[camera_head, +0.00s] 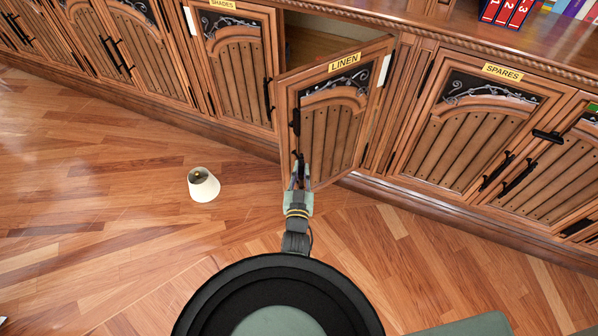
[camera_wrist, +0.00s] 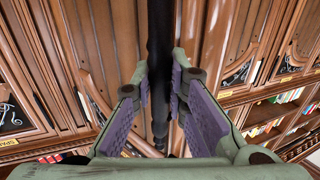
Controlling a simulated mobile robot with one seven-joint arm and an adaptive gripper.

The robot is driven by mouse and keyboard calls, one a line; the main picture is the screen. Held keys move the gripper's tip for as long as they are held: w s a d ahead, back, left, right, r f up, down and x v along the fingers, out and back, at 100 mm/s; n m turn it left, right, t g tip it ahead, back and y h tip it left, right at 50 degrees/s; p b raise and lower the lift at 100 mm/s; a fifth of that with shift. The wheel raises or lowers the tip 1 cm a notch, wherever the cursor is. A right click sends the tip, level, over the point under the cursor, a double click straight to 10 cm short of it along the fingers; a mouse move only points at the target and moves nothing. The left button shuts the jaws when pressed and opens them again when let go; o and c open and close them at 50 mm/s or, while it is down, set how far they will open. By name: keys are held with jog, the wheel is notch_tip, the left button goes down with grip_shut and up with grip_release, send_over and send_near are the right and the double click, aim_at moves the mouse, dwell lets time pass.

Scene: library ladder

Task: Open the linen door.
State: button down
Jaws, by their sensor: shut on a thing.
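The linen door (camera_head: 330,115) is a carved wooden cabinet door with a yellow LINEN label along its top. It stands partly open, swung out on its right side hinge, with a dark gap of the cabinet interior (camera_head: 310,42) behind it. Its black vertical handle (camera_head: 299,165) is at the door's left edge. My gripper (camera_head: 299,180) is shut on the handle's lower part. In the wrist view the purple-padded fingers (camera_wrist: 172,105) stand on either side of the dark handle bar (camera_wrist: 160,60). The fingers partly hide the handle's lower end.
The SHADES cabinet door (camera_head: 235,65) is left of the opening and the SPARES door (camera_head: 480,120) is to the right, both shut. A cream lampshade-like object (camera_head: 203,185) sits on the wooden floor to the left. The floor around it is clear.

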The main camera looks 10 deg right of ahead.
dwell(0.3)
jog(key=c, duration=1.6)
grip_release()
jog(key=shift+o, duration=0.2)
